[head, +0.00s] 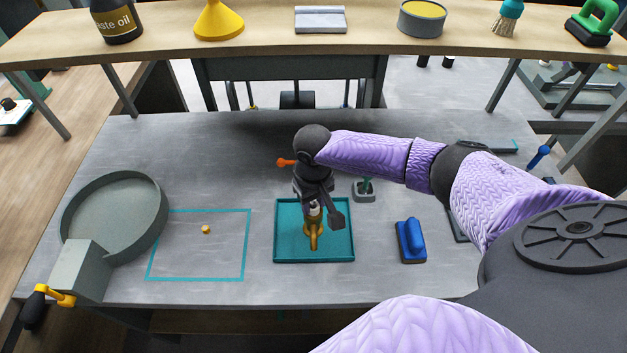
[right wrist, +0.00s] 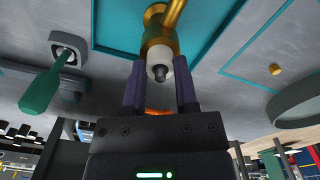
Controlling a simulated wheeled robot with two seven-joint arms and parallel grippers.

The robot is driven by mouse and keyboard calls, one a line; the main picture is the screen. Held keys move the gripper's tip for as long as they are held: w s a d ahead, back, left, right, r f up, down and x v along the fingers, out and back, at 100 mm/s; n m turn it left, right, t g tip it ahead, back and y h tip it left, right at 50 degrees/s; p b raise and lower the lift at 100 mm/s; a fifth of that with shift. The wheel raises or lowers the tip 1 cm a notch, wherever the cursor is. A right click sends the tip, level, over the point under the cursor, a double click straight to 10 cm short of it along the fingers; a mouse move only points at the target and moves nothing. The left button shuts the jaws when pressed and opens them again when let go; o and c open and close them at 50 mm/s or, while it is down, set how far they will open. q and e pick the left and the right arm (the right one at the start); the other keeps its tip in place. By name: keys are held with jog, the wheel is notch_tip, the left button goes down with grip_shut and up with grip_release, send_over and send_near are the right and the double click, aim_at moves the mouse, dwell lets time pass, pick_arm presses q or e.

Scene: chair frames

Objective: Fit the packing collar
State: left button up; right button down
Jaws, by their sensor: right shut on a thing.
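The brass valve body (head: 313,238) stands in the teal tray (head: 284,253) in the middle of the bench. My right gripper (head: 318,210) is above it, pointing down. In the right wrist view its two dark fingers (right wrist: 159,75) lie on either side of a white collar (right wrist: 157,58), shut on it. A dark stem end (right wrist: 159,73) shows at the collar's centre. The brass body (right wrist: 156,25) lies right beyond the collar; I cannot tell whether the collar is seated in it. A small brass nut (head: 206,229) lies inside the teal outline at left. My left gripper is out of view.
A round grey pan (head: 160,225) stands at left. A blue-topped block (head: 411,241) is right of the tray. The back shelf (head: 265,44) holds several items. The bench front is clear.

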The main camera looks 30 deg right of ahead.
jog(key=shift+c, duration=1.8)
grip_release()
jog(key=shift+o, duration=0.3)
notch_tip(320, 180, up, 10)
jog(key=p, duration=0.3)
jog(key=shift+f, duration=0.2)
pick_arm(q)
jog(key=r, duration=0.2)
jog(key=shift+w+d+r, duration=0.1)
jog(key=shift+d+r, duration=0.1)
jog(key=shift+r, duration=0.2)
pick_arm(e)
jog(key=shift+r, duration=0.1)
